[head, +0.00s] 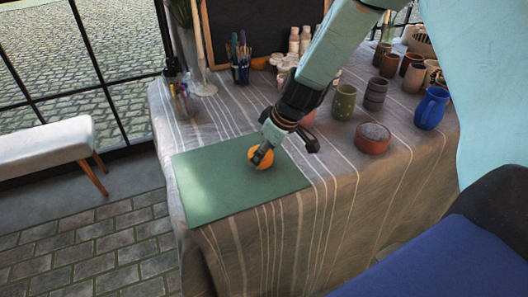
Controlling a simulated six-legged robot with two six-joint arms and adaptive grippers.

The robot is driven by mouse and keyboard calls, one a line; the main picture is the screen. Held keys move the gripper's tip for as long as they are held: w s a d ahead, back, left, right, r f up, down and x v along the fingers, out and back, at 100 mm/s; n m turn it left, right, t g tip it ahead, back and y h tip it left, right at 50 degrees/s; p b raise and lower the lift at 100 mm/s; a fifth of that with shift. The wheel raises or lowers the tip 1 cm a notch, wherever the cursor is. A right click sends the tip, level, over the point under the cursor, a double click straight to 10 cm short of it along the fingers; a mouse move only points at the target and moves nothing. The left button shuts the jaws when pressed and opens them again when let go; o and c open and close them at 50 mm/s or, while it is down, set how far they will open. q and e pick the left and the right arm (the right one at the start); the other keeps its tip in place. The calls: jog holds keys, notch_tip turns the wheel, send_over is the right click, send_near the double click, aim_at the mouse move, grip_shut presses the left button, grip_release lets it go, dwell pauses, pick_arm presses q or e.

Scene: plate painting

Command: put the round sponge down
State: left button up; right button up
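The round orange sponge (268,162) is at the green mat (215,185) on the table, over its right half. My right gripper (262,153) reaches down to it from the upper right, its fingers shut on the sponge. One finger crosses the front of the sponge and hides part of it; the far side is hidden. I cannot tell whether the sponge touches the mat or is just above it. My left gripper is not in view.
A red-brown bowl (373,139), a green cup (344,102) and a blue mug (431,108) stand right of the mat on the striped cloth (330,185). Brush pots (240,73) and bottles stand behind. Most of the mat is bare.

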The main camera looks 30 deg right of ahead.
jog(key=o, duration=0.7)
jog(key=shift+d+f, duration=0.1)
jog(key=shift+f, duration=0.1)
jog(key=o, duration=0.3)
jog(key=shift+r, duration=0.1)
jog(key=shift+r+p, duration=0.2)
jog(key=shift+p, duration=0.15)
jog(key=p+v, duration=0.5)
jog(key=v, duration=0.1)
jog(key=p+v, duration=0.6)
jog(key=shift+w+p, duration=0.1)
jog(key=shift+p, duration=0.25)
